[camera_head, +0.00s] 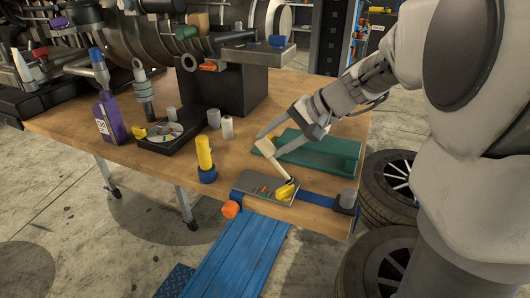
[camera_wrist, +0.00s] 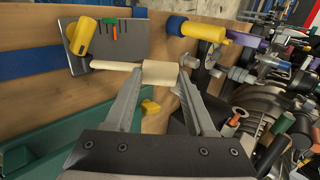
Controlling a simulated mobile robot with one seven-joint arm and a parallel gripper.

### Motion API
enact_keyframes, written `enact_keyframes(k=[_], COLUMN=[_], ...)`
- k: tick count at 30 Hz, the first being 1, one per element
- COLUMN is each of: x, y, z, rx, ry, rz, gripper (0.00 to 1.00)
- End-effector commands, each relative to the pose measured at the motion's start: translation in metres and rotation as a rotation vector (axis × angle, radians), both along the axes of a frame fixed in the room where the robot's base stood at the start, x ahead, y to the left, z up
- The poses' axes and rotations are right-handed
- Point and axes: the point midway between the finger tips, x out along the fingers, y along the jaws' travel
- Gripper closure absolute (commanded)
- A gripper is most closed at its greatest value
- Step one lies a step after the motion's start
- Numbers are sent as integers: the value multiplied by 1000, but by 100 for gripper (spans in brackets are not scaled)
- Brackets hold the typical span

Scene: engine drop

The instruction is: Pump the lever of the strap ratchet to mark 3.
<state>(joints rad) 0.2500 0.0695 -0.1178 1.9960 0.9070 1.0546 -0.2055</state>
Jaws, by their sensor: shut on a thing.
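The strap ratchet is a grey plate (camera_head: 254,181) at the table's front edge, with a yellow piece (camera_head: 285,192) and small coloured marks. In the wrist view the plate (camera_wrist: 140,48) shows green, orange and red marks (camera_wrist: 112,30) beside the yellow piece (camera_wrist: 82,37). The lever (camera_wrist: 115,65) is a thin pale rod with a thicker beige grip (camera_wrist: 160,74). It leans up and back from the plate in the head view. My gripper (camera_head: 266,147) is shut on the grip, one finger on each side. I cannot read which mark the lever stands at.
A blue strap (camera_head: 320,198) runs along the front edge. A green tray (camera_head: 335,155) lies right behind the lever. A yellow cylinder on a blue base (camera_head: 204,152) stands left.

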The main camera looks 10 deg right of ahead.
Motion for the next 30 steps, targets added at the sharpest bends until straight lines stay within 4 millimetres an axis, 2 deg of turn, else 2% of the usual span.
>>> enact_keyframes(k=[22, 23, 27, 30], x=[-4, -4, -4, -4], y=[-6, -6, -6, -6], z=[4, 4, 4, 3], rx=[58, 57, 57, 56], ry=[-40, -40, -40, -40], rz=[-1, -1, -1, -1], gripper=[100, 42, 16, 14])
